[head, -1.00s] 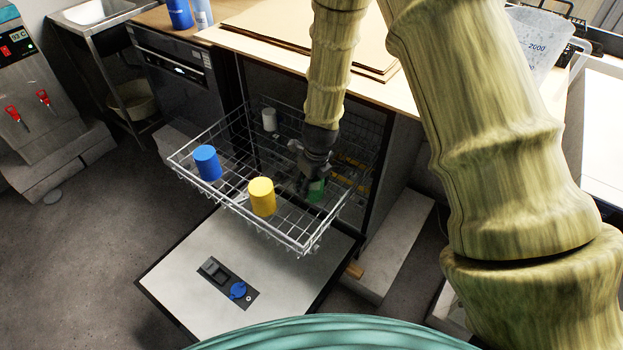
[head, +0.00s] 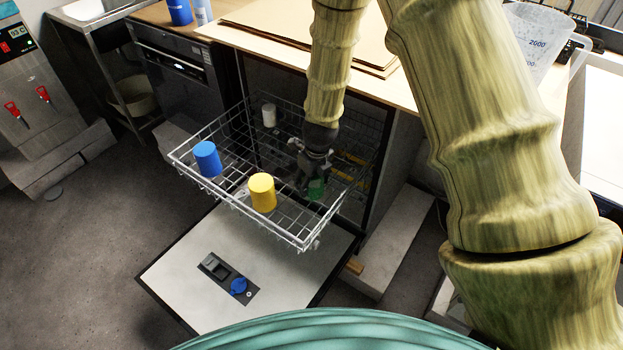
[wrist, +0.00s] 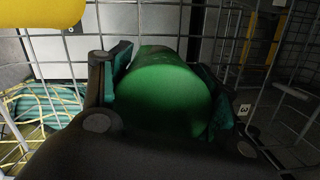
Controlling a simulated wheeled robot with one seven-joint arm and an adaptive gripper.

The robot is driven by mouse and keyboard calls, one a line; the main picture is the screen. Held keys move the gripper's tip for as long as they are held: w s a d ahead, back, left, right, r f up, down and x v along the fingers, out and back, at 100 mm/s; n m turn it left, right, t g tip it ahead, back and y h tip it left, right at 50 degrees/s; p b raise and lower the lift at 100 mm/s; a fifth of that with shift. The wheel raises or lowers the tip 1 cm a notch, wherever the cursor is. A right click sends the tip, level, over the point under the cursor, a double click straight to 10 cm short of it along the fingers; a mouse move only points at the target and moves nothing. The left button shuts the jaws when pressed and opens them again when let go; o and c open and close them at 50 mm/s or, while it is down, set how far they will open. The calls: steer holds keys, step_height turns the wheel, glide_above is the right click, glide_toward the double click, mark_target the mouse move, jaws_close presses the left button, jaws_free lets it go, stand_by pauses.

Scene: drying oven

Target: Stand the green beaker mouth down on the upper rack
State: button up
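The green beaker (head: 316,188) is at the right side of the upper rack (head: 215,191), which is pulled out over the lowered oven door. My gripper (head: 311,178) comes down over it from above and hides much of it. In the wrist view the green beaker (wrist: 165,92) lies between my two finger pads, which press against its sides. Its rounded, closed-looking end faces the wrist camera; its mouth is not visible. I cannot tell whether its far end touches the rack wires.
A yellow beaker (head: 262,193) and a blue beaker (head: 207,159) stand on the rack to the left of my gripper. A white beaker (head: 269,115) is farther back. The rack's wire walls and the oven's worktop (head: 285,55) are close around my arm.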

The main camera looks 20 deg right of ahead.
steer(key=o, duration=0.5)
steer(key=shift+s+d+r, duration=0.15)
steer(key=shift+s+r, duration=0.15)
steer(key=shift+r, duration=1.7)
steer(key=shift+s+d+r, duration=0.1)
steer(key=shift+s+r, duration=0.15)
steer(key=shift+r, duration=1.7)
steer(key=shift+s+d+r, duration=0.15)
steer(key=shift+s+r, duration=0.15)
steer(key=shift+r, duration=1.7)
